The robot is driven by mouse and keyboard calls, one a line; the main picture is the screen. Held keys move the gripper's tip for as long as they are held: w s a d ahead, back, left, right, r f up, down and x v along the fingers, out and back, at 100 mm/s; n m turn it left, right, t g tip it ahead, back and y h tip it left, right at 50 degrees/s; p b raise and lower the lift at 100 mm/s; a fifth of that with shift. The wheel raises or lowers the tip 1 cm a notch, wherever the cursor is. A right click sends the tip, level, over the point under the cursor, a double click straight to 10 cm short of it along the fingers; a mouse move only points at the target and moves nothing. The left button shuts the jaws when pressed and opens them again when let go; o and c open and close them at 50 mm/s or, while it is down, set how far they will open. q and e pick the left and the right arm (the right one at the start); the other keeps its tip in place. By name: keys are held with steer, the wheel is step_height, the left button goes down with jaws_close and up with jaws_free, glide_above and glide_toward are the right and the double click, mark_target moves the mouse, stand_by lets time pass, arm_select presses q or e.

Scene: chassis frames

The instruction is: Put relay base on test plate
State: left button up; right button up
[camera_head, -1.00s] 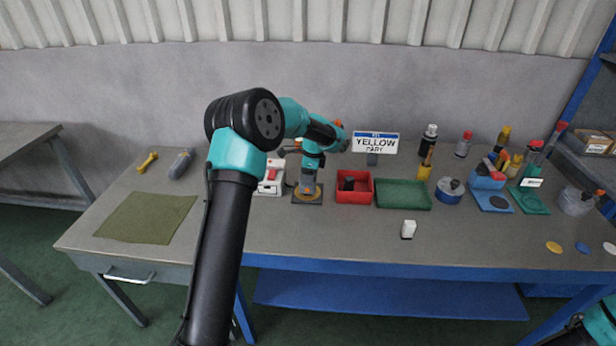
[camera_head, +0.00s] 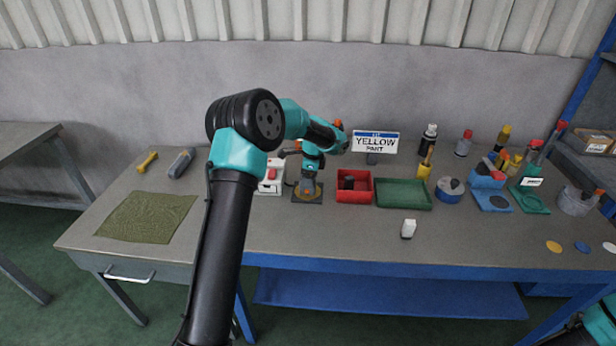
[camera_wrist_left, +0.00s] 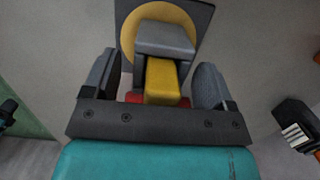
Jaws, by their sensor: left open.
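The test plate (camera_head: 318,200) is a dark square with a yellow disc, on the bench left of the red bin. The wrist view shows its dark corner (camera_wrist_left: 201,15) and yellow disc (camera_wrist_left: 130,35). A part with a grey block (camera_wrist_left: 165,40) and a yellow block (camera_wrist_left: 162,80), seemingly the relay base, stands over the disc. Whether it touches the plate is unclear. My left gripper (camera_head: 306,188) is low over the plate. Its fingers (camera_wrist_left: 156,82) are open on both sides of the part, with gaps. A red piece (camera_wrist_left: 134,97) shows beside the yellow block. My right gripper is out of view.
A white device with a red button (camera_head: 271,176) stands just left of the plate, and a red bin (camera_head: 354,197) just right. A green tray (camera_head: 403,205), a white block (camera_head: 408,229) and a "YELLOW PART" sign (camera_head: 375,142) are further right. The front bench area is mostly clear.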

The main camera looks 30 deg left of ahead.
arm_select(q)
steer(key=shift+r, duration=0.15)
step_height(320, 180, up, 12)
steer(key=d, duration=0.1)
steer(key=shift+w+d, duration=0.3)
steer(key=shift+w, duration=0.05)
stand_by(0.4)
